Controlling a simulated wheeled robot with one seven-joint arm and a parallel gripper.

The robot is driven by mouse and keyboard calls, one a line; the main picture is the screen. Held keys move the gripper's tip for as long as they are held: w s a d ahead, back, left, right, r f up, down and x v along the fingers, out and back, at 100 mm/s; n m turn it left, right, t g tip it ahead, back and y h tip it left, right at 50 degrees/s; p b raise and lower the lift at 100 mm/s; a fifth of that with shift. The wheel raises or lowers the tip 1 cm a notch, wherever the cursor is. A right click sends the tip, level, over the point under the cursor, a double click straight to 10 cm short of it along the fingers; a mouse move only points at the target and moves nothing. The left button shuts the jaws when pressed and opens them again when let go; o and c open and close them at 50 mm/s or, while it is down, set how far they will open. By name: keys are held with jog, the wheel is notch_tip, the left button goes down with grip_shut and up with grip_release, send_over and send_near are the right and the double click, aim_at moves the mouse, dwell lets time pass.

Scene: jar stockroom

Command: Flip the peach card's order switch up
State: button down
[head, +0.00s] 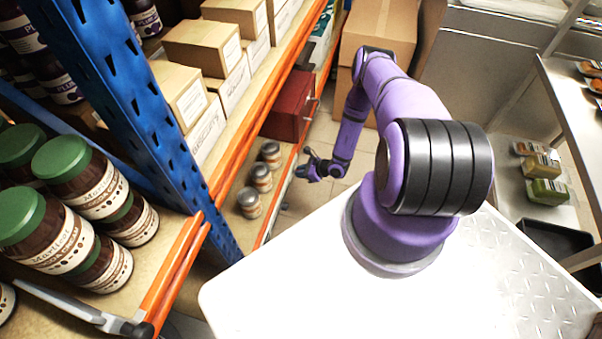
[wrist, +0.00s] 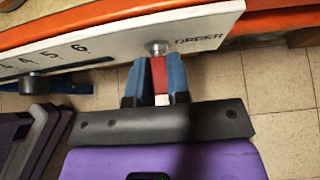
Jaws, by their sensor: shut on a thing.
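A pale card (wrist: 120,40) runs along the orange shelf edge in the wrist view, printed with digits and the word ORDER. The order switch (wrist: 158,48) has a silver collar beside that word; its red lever (wrist: 158,76) shows between my blue finger pads. My gripper (wrist: 157,85) is shut on the lever, with the fingers around it just off the card face. In the head view my gripper (head: 313,166) is small beside the lower shelf. I cannot tell the card's peach colour or the lever's exact angle.
A black knob (wrist: 33,84) sticks out from the card's numbered slot, left of my gripper. Several small jars (head: 261,178) and a dark red box (head: 290,105) stand on the shelf. Tiled floor (wrist: 275,100) is open at right in the wrist view.

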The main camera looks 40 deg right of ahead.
jog(key=shift+a+r+g+h, duration=0.1)
jog(key=shift+r+g+h, duration=0.1)
jog(key=shift+g+h, duration=0.35)
jog(key=shift+r+g+h, duration=0.2)
jog(key=shift+g+h, duration=0.25)
jog(key=shift+g, duration=0.2)
jog(key=c, duration=1.1)
grip_release()
jog(key=shift+w, duration=0.1)
jog(key=shift+r, duration=0.1)
jog(key=v, duration=1)
jog(key=shift+r, duration=0.35)
